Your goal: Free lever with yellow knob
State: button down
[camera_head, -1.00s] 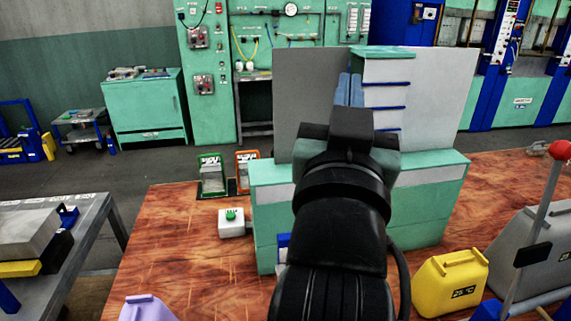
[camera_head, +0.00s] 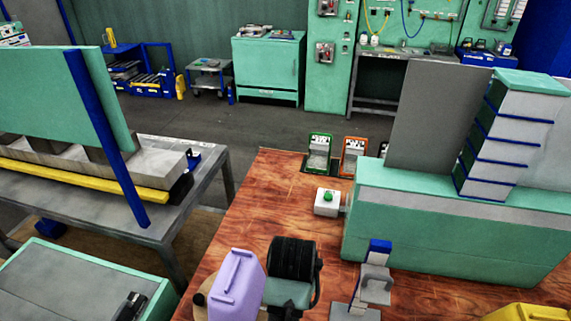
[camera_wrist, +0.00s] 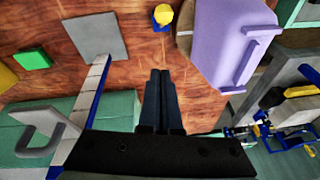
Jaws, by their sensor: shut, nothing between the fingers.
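A yellow knob (camera_wrist: 163,14) with a blue part beside it shows at the top of the wrist view. It is near the purple canister (camera_wrist: 228,40), beyond my fingertips. I cannot make out its lever's shaft or what holds it. In the head view I do not see the knob. My gripper (camera_wrist: 160,73) is shut and empty over the wooden table, its fingers together and apart from the knob. In the head view only my black arm (camera_head: 292,270) shows beside the canister, with the fingers hidden.
A grey hooked bracket (camera_head: 376,284) with a blue top stands right of my arm; its grey plate (camera_wrist: 95,36) shows left of my fingers. A white box with a green button (camera_head: 328,201) and the green press (camera_head: 440,235) are behind. Bare wood lies around my fingertips.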

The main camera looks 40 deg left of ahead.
jog(key=shift+s+a+f+p, duration=0.15)
jog(key=shift+f+p, duration=0.35)
jog(key=shift+f, duration=1.4)
jog(key=shift+s+a+f+p, duration=0.1)
jog(key=shift+s+f+p, duration=0.25)
jog(key=shift+f, duration=1.5)
jog(key=shift+s+a+f+p, duration=0.1)
jog(key=shift+f+p, duration=0.5)
jog(key=shift+f, duration=1.3)
